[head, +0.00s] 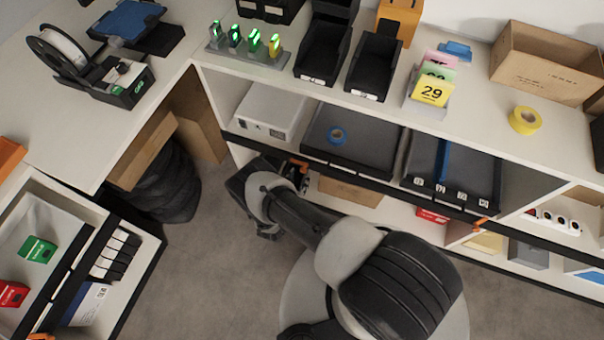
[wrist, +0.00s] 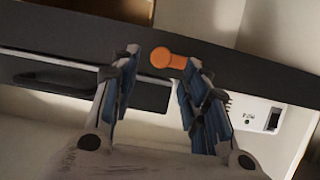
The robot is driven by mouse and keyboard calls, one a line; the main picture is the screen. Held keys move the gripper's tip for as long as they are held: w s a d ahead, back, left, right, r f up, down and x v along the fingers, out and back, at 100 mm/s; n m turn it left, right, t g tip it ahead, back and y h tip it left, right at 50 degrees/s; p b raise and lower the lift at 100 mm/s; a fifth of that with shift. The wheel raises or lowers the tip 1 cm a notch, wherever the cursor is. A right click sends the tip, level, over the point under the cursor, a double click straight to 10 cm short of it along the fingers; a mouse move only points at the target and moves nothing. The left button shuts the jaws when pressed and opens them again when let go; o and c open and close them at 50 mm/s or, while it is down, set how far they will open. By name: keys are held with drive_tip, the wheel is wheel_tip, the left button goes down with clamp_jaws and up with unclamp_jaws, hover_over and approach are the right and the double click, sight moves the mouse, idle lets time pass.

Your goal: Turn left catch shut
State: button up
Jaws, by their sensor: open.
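The left catch is a small orange knob with a short lever (wrist: 172,60), on a dark bar (wrist: 228,72) in the wrist view. Its round end is at the left and its lever points right, roughly along the bar. My gripper (wrist: 160,58) is open, with one fingertip on each side of the catch. I cannot tell whether either finger touches it. In the head view the catch is a bit of orange (head: 298,162) at the shelf's front edge, partly hidden by my gripper and wrist. A second orange catch (head: 481,224) sits further right along the front.
Above the bar are a white box (head: 268,112) and dark trays (head: 350,140) on the shelf. The counter carries black bins (head: 372,65), a yellow tape roll (head: 525,120) and a carton (head: 545,65). Grey floor (head: 215,270) is clear.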

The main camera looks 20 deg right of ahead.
sight(303, 171)
drive_tip(key=shift+b+x, duration=0.6)
drive_tip(key=shift+x, duration=1.8)
clamp_jaws()
drive_tip(key=m, duration=0.1)
drive_tip(key=m+t+y, duration=0.1)
drive_tip(key=shift+s+d+m+p, duration=0.15)
drive_tip(key=shift+m+p, duration=0.2)
drive_tip(key=shift+m, duration=0.05)
drive_tip(key=shift+m+t+y+b, duration=0.3)
drive_tip(key=shift+m+t+y, duration=0.45)
drive_tip(key=shift+m, duration=0.35)
